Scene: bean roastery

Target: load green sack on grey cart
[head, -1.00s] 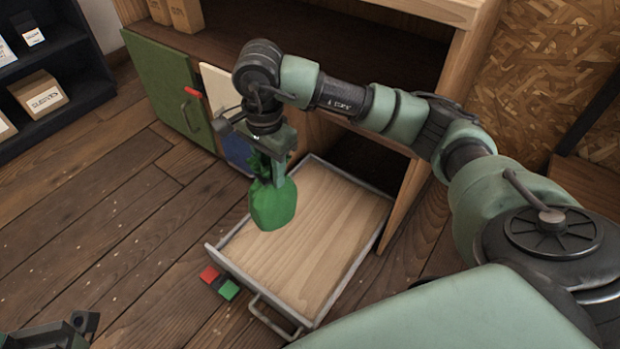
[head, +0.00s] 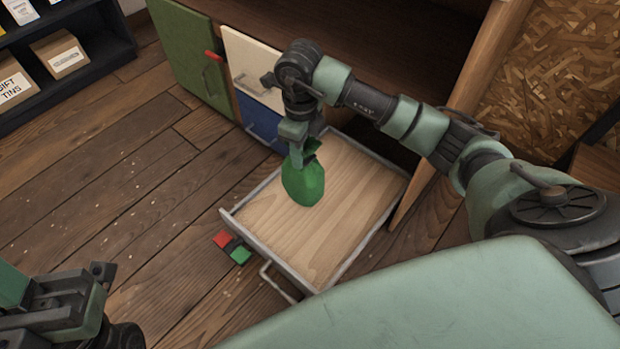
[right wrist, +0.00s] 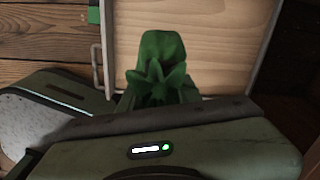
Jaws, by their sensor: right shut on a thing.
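The green sack (head: 304,186) hangs from my right gripper (head: 299,157), which is shut on its gathered neck. The sack is over the open, wooden-bottomed drawer (head: 355,172), which has a grey rim. I cannot tell the height of the gap beneath it. In the right wrist view the sack (right wrist: 162,50) shows beyond the gripper body, with the drawer's wooden bottom (right wrist: 215,40) behind it. My left gripper (head: 75,300) is at the lower left, and its fingers are not clear. I see no grey cart in these views.
The drawer is pulled out of a wooden cabinet with a green door (head: 190,55), a cream front (head: 250,65) and a blue front (head: 258,122). A small red and green item (head: 240,256) is beside the drawer's front corner. Dark shelves with boxes (head: 60,52) stand left. The floor between is open.

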